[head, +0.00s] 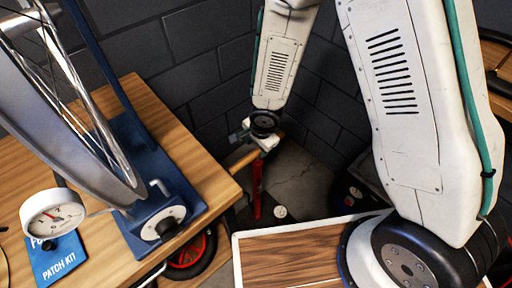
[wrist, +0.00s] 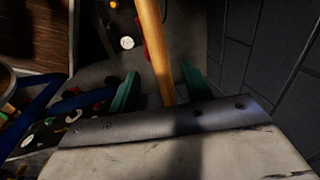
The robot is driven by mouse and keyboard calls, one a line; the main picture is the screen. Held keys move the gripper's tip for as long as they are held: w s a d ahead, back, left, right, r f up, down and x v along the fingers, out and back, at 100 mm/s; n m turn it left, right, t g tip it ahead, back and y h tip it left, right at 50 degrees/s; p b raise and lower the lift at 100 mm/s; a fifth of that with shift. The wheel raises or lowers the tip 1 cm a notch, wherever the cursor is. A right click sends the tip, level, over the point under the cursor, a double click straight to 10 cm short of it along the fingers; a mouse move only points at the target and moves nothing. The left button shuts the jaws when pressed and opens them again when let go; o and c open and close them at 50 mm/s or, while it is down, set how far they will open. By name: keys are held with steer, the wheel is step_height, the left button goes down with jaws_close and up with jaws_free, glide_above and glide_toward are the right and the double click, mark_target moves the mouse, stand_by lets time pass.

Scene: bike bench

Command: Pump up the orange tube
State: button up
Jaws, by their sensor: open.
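A floor pump stands on the floor beyond the bench, with a red barrel (head: 257,195) and a wooden handle (head: 243,158). My gripper (head: 262,141) is over the handle, at the top of the pump. In the wrist view the wooden handle (wrist: 152,42) runs between the green fingertips of my gripper (wrist: 160,85). The fingers are apart, with a gap on each side of the handle. I see no orange tube in either view.
The wooden bench (head: 185,140) carries a wheel rim (head: 75,150) in a blue stand (head: 165,215) and a blue patch kit (head: 58,262). A red-hubbed wheel (head: 190,252) is below the bench. A dark brick wall (head: 190,55) is close behind the pump.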

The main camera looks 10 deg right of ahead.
mark_target(253, 157)
steer(key=shift+s+a+f, duration=0.2)
steer(key=shift+a+f, duration=0.05)
steer(key=shift+f, duration=0.3)
steer(key=shift+x, duration=3.65)
jaws_close()
